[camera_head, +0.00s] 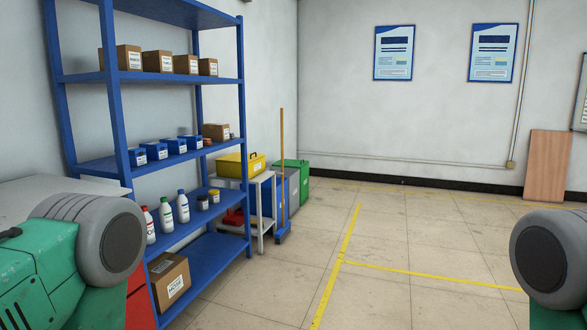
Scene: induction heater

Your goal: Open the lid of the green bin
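A green bin (304,183) stands on the floor by the back left corner, beyond the blue shelf. Its top looks closed, and its front is partly hidden by a grey bin (293,186) and the things before it. My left arm shows at the lower left and my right arm at the lower right edge. Both are far from the green bin. Neither gripper's fingers show in the view.
A blue shelf unit (211,253) with boxes and bottles stands at the left. A small table with a yellow toolbox (240,167) and a broom (282,165) stand before the bins. The tiled floor (400,240) with yellow lines is clear. A brown board (547,166) leans on the back wall.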

